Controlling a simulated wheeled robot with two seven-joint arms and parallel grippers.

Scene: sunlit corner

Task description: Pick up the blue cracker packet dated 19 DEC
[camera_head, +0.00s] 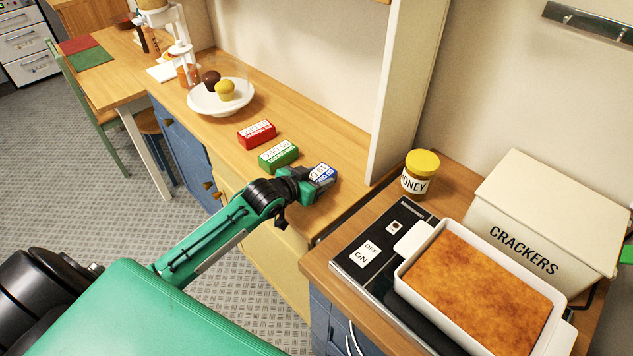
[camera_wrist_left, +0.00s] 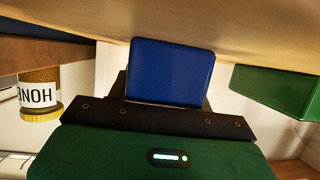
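The blue cracker packet (camera_head: 323,176) is at the near end of the wooden counter's row of packets. Its white label faces up, but I cannot read the date. My left gripper (camera_head: 309,182) is at this packet, reaching it from the left. In the left wrist view the packet's plain blue side (camera_wrist_left: 171,72) fills the space in front of the gripper, with a dark finger edge close along each side. I cannot tell whether the fingers press on it. It appears to be at the counter surface. My right gripper is not in view.
A green packet (camera_head: 278,156) lies close beside the blue one, and a red packet (camera_head: 256,134) lies farther back. A plate (camera_head: 205,103) with muffins stands beyond. At the right are a honey jar (camera_head: 420,174), a baking dish (camera_head: 402,280) and a crackers box (camera_head: 545,215). A white upright panel (camera_head: 403,90) borders the counter.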

